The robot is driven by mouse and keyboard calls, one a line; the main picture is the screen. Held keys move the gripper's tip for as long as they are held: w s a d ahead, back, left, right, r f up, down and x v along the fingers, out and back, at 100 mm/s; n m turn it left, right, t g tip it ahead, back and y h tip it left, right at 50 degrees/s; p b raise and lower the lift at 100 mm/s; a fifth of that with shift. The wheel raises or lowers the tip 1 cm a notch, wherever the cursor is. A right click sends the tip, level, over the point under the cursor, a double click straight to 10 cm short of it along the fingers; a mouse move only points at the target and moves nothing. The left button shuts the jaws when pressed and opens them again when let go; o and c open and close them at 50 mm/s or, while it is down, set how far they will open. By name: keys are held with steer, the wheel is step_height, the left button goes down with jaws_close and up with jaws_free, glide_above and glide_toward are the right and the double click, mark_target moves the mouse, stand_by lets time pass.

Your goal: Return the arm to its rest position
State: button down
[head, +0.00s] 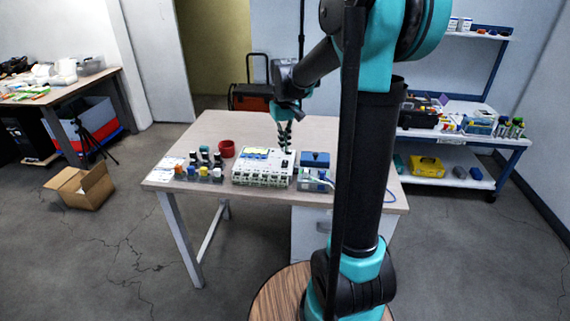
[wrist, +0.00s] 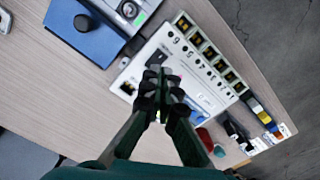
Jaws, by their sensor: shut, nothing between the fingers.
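My gripper (head: 285,138) points down above the white device (head: 262,180) on the table. Its dark fingers are together and hold nothing. In the wrist view my gripper (wrist: 165,85) covers part of the white device (wrist: 205,62), which has a row of numbered slots along one edge. I cannot tell whether the fingertips touch the device. My arm reaches forward from the right of the head view, bent over the table.
The table (head: 215,125) also holds a red cup (head: 226,148), several small bottles left of the device, and a blue box (head: 316,159) to its right. A shelf (head: 465,140) stands at the right. An open cardboard box (head: 85,186) lies on the floor at left.

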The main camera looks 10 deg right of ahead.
steer(key=shift+r, duration=0.3)
steer(key=s+d+f+t, duration=0.1)
steer(key=s+f, duration=0.3)
steer(key=s, duration=0.3)
steer(key=s+d+f+m+t, duration=0.1)
steer(key=s+f, duration=0.3)
steer(key=s, duration=0.3)
steer(key=s+d+f+m+t, duration=0.1)
steer(key=s+f, duration=0.3)
steer(key=s, duration=0.4)
steer(key=shift+d+t, duration=0.55)
steer(key=shift+t, duration=0.05)
